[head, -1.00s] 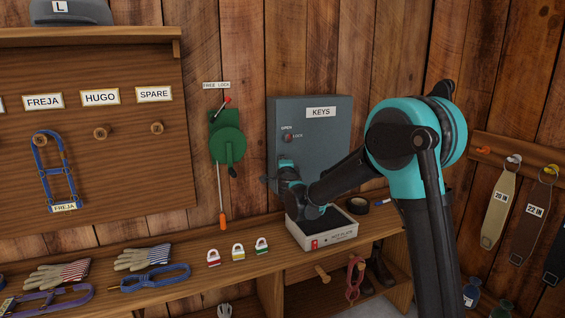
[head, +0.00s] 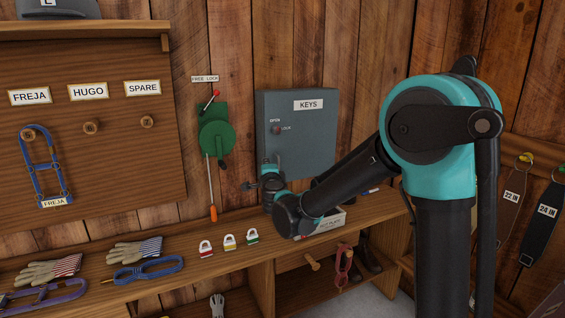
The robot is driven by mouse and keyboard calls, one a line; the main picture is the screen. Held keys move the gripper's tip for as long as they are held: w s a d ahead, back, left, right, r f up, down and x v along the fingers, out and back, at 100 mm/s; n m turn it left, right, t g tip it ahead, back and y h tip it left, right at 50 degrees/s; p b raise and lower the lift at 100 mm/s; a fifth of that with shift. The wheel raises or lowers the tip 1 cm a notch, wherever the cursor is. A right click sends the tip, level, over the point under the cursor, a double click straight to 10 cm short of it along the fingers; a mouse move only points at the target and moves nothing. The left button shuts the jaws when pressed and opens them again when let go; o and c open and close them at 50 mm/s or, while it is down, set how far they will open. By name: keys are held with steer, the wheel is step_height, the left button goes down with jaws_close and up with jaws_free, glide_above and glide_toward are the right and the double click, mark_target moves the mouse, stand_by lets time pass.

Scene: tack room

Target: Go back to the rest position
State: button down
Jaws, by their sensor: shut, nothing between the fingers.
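My gripper (head: 249,186) is small in the head view, just left of the grey key cabinet's lower left corner. Its fingers point left, are shut and hold nothing. My arm reaches from the right across the front of the shelf, with the wrist bent upright in front of the cabinet. The grey key cabinet (head: 318,140) is closed on the plank wall, with an open/lock knob (head: 278,130) on its door. My wrist and forearm cover its lower part and much of the white tray (head: 325,226) below.
The wooden shelf (head: 190,262) holds red, yellow and green padlocks (head: 229,242), gloves (head: 135,250) and halters. Straps (head: 541,222) hang at the right.

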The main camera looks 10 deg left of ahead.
steer(key=s+d+f+n+g+y, duration=0.1)
steer(key=s+d+n+g+y, duration=0.3)
steer(key=d+n, duration=0.6)
steer(key=s+d+f+n+g+h, duration=0.2)
steer(key=s+d+f+g+h, duration=0.2)
steer(key=s+d+f, duration=0.9)
steer(key=s+d+f+n+g+h, duration=0.1)
steer(key=s+d+f+g+h, duration=0.4)
steer(key=s+d+f, duration=0.7)
steer(key=s+d+h, duration=0.1)
steer(key=s+d, duration=0.1)
steer(key=d, duration=0.5)
steer(key=shift+s+f+n, duration=0.2)
steer(key=shift+f+n, duration=0.2)
